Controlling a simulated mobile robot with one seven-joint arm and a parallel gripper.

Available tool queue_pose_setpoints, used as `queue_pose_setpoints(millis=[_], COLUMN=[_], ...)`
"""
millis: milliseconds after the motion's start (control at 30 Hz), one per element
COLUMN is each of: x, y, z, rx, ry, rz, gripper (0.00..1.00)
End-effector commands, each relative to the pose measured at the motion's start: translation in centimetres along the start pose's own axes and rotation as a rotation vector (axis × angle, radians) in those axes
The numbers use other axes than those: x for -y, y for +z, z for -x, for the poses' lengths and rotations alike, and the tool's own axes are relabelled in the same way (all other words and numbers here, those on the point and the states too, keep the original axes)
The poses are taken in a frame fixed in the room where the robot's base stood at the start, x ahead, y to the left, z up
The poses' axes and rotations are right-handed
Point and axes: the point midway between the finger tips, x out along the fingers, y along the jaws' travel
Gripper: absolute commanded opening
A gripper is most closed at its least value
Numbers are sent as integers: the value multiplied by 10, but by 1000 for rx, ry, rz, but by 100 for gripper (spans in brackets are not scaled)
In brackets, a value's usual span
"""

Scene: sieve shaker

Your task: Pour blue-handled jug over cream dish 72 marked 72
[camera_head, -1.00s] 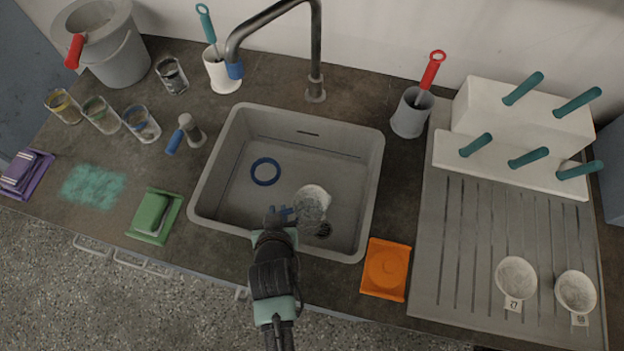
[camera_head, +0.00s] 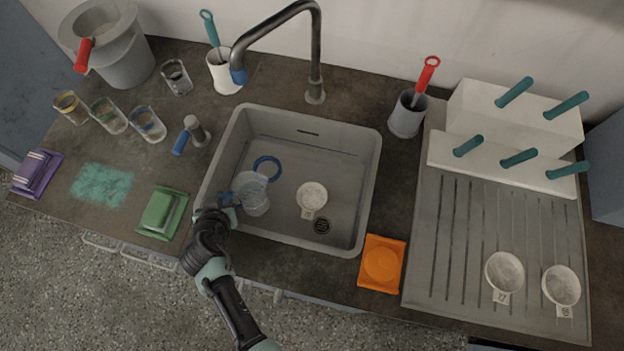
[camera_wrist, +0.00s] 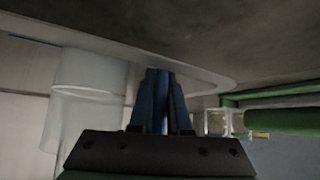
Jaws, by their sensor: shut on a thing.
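My gripper (camera_head: 229,205) is shut on the blue handle (camera_wrist: 162,100) of a clear jug (camera_head: 254,197) and holds it over the left part of the sink. The jug also shows in the wrist view (camera_wrist: 85,105), left of my fingers. I cannot make out any contents. A round cream dish (camera_head: 312,195) with a small tag lies in the sink, right of the jug and apart from it. Its tag is too small to read. Two similar tagged dishes, a left one (camera_head: 505,270) and a right one (camera_head: 562,284), rest on the drainboard; their tags are not clearly legible.
The sink (camera_head: 372,185) also holds a blue ring (camera_head: 267,166) and a drain (camera_head: 322,226). A tap (camera_head: 316,70) arches over the back left. A green sponge tray (camera_head: 163,213) lies left of the sink, an orange tray (camera_head: 382,263) right. Glasses (camera_head: 148,125) stand further left.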

Motion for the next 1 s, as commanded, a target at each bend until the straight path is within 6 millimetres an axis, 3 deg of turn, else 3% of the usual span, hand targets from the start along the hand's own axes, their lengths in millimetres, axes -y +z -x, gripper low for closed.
queue_pose_setpoints(millis=[467, 1000], x=[-3, -19], y=[-1, 0], z=[-1, -7], rx=[6, 52], ry=[-35, -213], rz=[-34, -220], gripper=[0, 0])
